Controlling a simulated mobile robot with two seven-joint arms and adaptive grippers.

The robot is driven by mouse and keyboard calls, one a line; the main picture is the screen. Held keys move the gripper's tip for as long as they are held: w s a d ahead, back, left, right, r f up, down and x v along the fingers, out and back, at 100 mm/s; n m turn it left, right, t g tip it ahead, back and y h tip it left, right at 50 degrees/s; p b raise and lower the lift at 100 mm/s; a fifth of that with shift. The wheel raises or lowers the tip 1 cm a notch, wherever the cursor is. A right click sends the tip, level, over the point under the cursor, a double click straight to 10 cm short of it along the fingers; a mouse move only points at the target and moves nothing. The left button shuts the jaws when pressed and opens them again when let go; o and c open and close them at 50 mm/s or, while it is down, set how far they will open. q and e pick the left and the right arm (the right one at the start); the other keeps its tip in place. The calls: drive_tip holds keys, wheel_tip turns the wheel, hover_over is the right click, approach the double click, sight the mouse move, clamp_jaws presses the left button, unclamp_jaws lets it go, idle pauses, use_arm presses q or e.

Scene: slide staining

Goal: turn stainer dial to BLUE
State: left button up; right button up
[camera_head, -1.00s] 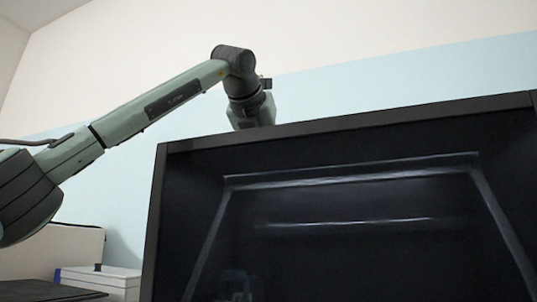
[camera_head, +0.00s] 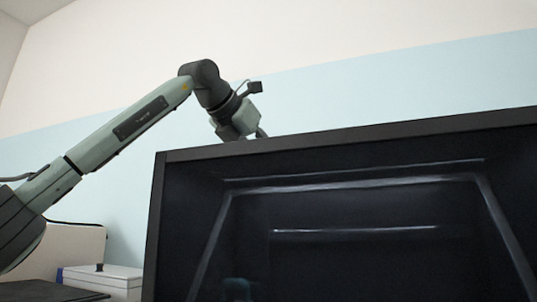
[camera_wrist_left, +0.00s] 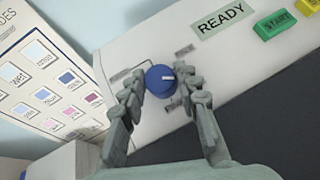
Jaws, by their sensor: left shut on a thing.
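The stainer dial (camera_wrist_left: 160,80) is a round blue knob on the white stainer face (camera_wrist_left: 130,45) in the left wrist view. My left gripper (camera_wrist_left: 159,84) is shut on the dial, one finger on each side. In the head view, my left wrist shows above the dark panel's top edge, but the gripper and the dial are hidden. My right gripper is in neither view.
A READY sign (camera_wrist_left: 224,18) and a green START button (camera_wrist_left: 277,25) are on the stainer right of the dial. A slide chart (camera_wrist_left: 50,88) stands at left. A large dark panel (camera_head: 350,220) fills the head view's lower right.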

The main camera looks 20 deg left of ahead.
use_arm(q)
drive_tip(key=o, duration=1.2)
drive_tip(key=shift+c, duration=0.2)
drive_tip(key=v, duration=1.2)
